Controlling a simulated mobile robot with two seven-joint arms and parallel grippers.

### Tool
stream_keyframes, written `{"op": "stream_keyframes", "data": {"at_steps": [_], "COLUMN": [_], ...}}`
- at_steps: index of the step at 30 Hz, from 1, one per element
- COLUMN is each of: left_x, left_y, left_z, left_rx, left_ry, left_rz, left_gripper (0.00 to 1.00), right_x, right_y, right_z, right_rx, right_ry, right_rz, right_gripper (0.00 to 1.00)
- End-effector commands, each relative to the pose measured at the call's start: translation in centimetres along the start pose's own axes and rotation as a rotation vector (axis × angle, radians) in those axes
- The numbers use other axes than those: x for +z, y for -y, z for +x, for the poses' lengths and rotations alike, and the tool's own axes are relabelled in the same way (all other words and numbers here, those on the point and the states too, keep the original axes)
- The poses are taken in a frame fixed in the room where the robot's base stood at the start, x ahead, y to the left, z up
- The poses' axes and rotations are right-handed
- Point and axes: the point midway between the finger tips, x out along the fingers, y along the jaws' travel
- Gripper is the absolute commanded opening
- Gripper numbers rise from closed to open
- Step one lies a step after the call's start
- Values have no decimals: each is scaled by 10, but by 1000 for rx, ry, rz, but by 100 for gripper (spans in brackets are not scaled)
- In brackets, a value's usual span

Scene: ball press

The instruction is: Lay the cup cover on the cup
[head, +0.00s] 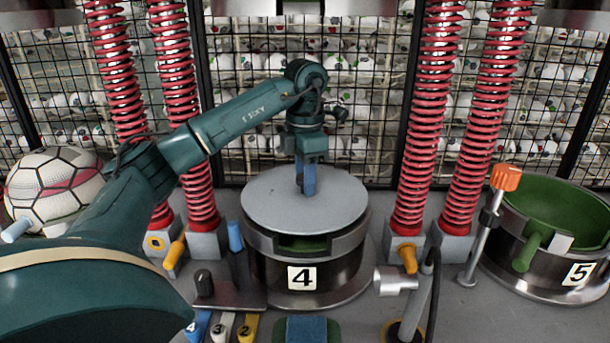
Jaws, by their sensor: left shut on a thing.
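The cup (318,275) is a dark metal cylinder with a steel rim and a white label "4", standing in the middle of the head view. The cup cover (270,205) is a flat round grey disc over the cup's mouth, roughly lined up with the rim. Green lining shows through an opening at the front, below the cover's edge. I cannot tell whether the cover rests on the rim or hangs just above it. My left gripper (308,182) points down at the middle of the cover, shut on it; its grip is partly hidden. My right gripper is not in view.
Red coil springs (427,110) stand on both sides of the cup. A second cup (550,265), labelled "5", stands open at the right beside an orange-topped lever (505,178). Several coloured levers (222,325) are at the front left. A ball (50,185) lies far left.

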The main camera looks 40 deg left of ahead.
Motion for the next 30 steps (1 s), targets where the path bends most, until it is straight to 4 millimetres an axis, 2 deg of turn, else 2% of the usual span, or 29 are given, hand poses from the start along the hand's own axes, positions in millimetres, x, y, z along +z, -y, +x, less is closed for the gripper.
{"op": "stream_keyframes", "data": {"at_steps": [16,17,25,30], "left_x": [0,0,0,0], "left_y": [0,0,0,0], "left_z": [10,9,10,10], "left_rx": [1,1,0,0], "left_ry": [2,2,1,0], "left_rz": [0,0,0,0], "left_gripper": [0,33,55,57], "right_x": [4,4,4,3], "right_y": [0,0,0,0], "right_z": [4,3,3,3], "right_rx": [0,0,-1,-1], "right_ry": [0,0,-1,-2], "right_rz": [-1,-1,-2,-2], "right_gripper": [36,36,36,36]}}
